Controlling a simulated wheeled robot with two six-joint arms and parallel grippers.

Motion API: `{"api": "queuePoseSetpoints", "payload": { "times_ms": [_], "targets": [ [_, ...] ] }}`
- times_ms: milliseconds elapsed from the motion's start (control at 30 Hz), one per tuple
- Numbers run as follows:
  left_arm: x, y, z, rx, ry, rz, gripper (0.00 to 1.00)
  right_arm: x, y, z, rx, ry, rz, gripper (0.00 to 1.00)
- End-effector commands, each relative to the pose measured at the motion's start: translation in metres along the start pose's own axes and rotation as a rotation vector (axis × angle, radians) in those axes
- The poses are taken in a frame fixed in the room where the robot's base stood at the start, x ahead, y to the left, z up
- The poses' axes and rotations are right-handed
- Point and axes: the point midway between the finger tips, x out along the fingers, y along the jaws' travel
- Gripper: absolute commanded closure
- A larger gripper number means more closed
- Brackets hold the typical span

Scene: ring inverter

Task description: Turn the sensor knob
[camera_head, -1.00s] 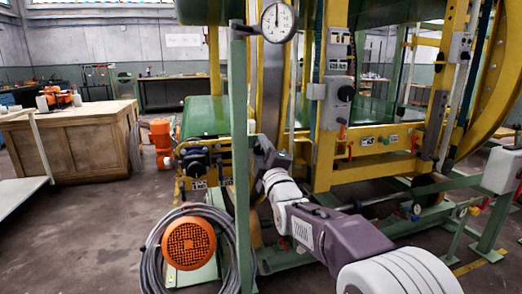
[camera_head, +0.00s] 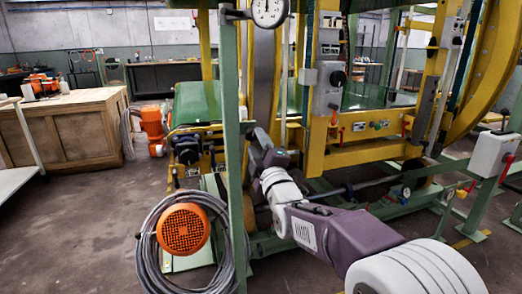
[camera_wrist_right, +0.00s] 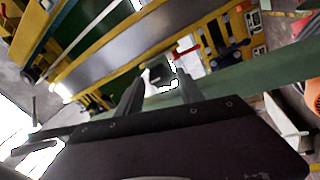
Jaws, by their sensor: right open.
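A grey control box on the yellow upright carries a round black knob (camera_head: 338,78) in the head view; I cannot tell whether this is the sensor knob. My right gripper (camera_head: 257,140) is below and left of that knob, beside the green post, apart from the knob. In the right wrist view its two dark fingers (camera_wrist_right: 157,86) are spread apart. A small dark part with a bright white patch shows between and beyond the fingertips; I cannot tell what it is. My left gripper is not in view.
A green post (camera_head: 234,170) with a dial gauge (camera_head: 269,11) stands just left of my right gripper. An orange motor (camera_head: 183,229) with coiled cable sits low in front. Yellow machine framing fills the right. A wooden crate (camera_head: 65,130) stands left, with open floor before it.

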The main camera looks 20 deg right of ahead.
Motion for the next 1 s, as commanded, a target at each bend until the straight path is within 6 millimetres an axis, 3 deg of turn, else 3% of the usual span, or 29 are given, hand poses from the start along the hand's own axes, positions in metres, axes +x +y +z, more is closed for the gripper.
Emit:
{"api": "queuePoseSetpoints", "payload": {
  "times_ms": [300,667,767,800,867,900,1000],
  "targets": [
    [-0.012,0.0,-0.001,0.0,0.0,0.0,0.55,-0.045,0.001,0.0,0.0,0.0,-0.002,0.55],
    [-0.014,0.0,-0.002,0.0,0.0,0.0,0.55,-0.049,0.002,-0.001,0.0,0.0,-0.001,0.55],
    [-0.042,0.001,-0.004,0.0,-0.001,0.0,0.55,-0.042,0.019,-0.006,0.0,-0.006,-0.019,0.55],
    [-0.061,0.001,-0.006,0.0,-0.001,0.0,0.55,-0.041,0.017,-0.005,0.001,-0.023,-0.068,0.55],
    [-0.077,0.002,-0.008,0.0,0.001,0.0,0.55,-0.053,-0.029,0.011,0.069,-0.097,-0.264,0.55],
    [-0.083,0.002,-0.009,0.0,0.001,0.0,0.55,-0.069,-0.061,0.021,0.151,-0.162,-0.393,0.55],
    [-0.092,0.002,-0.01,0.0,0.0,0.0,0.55,-0.123,-0.13,0.042,0.37,-0.37,-0.674,0.55]
  ]
}}
